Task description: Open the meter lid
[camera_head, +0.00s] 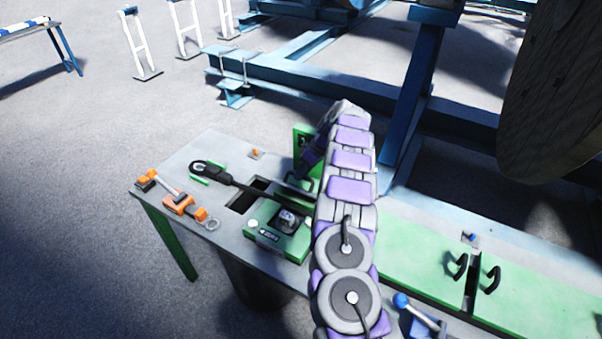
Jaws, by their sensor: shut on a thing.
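A green meter box (280,236) with a dark round dial and a small display on its front sits in the grey bench, just left of my arm. A green upright panel (302,139), which looks like the meter lid, stands at the far edge of the bench. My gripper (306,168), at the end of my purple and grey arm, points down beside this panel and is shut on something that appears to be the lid. The fingertips and the exact contact are mostly hidden by the arm and shadow.
Orange-handled tools (178,204) lie at the bench's left end. Green doors with black handles (459,266) and a blue-knobbed lever (402,301) are to the right. A blue frame (350,87) and wooden reel (556,90) stand behind.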

